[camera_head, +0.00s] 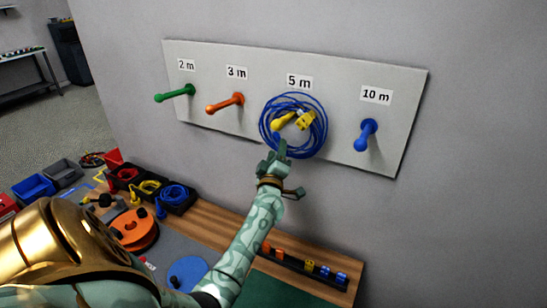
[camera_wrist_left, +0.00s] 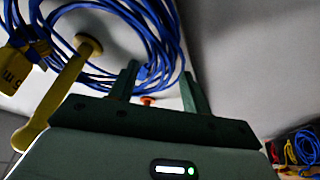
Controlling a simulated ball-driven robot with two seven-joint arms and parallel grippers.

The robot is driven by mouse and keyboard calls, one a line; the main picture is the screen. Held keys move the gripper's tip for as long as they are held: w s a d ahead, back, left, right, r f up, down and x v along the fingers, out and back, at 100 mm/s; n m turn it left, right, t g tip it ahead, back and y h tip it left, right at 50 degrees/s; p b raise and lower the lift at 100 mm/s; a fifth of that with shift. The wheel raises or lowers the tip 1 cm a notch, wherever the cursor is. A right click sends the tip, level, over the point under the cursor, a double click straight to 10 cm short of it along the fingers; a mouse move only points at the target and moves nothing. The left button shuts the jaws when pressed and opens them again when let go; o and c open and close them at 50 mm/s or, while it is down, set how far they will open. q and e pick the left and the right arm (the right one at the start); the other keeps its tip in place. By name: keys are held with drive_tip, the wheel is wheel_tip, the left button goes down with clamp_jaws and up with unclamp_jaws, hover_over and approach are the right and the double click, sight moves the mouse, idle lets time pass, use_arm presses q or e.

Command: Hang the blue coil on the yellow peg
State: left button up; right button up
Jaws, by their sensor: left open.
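The blue coil (camera_head: 266,124) is around the yellow peg (camera_head: 282,122) under the "5 m" label on the wall board. A yellow tag (camera_head: 306,120) is on the coil. In the left wrist view the coil (camera_wrist_left: 172,40) loops around the peg (camera_wrist_left: 58,92), with the tag (camera_wrist_left: 18,62) at the left edge. My left gripper (camera_head: 283,166) is open just below the coil. In the wrist view its fingers (camera_wrist_left: 160,76) are apart, with the coil's lower strands close to the tips; I cannot tell whether they touch. My right gripper is not in view.
The board (camera_head: 335,85) also carries a green peg (camera_head: 175,93), an orange peg (camera_head: 225,103) and a blue peg (camera_head: 366,134), all bare. Below, the bench holds an orange spool (camera_head: 135,229), black bins with coils (camera_head: 172,193) and a rack of small connectors (camera_head: 305,266).

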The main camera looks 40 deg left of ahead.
use_arm(q)
drive_tip(key=v, duration=1.5)
drive_tip(key=shift+s+d, duration=0.15)
drive_tip(key=shift+s, duration=0.15)
